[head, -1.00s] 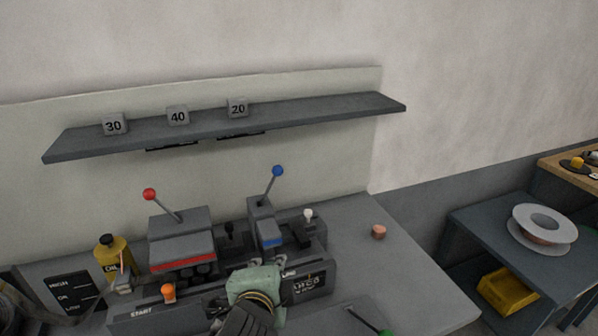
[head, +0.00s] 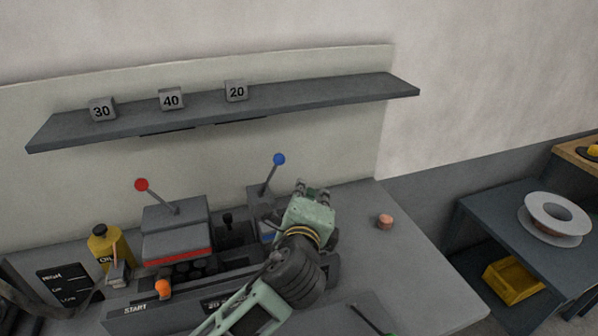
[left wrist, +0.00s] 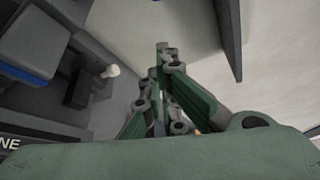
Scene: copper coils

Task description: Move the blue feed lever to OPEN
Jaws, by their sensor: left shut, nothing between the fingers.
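The blue feed lever (head: 278,159) has a round blue knob on a thin grey rod. It leans up and to the right from its grey housing on the machine in the head view. My left gripper (head: 314,187) is shut and empty, to the right of the lever and lower in the picture, apart from the knob. It covers the right part of the machine. In the left wrist view my shut fingers (left wrist: 163,50) show in the middle, and the blue-striped housing (left wrist: 32,48) is at upper left. The blue knob and an OPEN mark do not show there.
A red-knobbed lever (head: 142,185) stands left on the machine. A white knob (left wrist: 111,71) is near my fingers in the wrist view. A shelf (head: 330,98) with numbered blocks hangs above. A copper-coloured piece (head: 385,221) lies on the bench at right.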

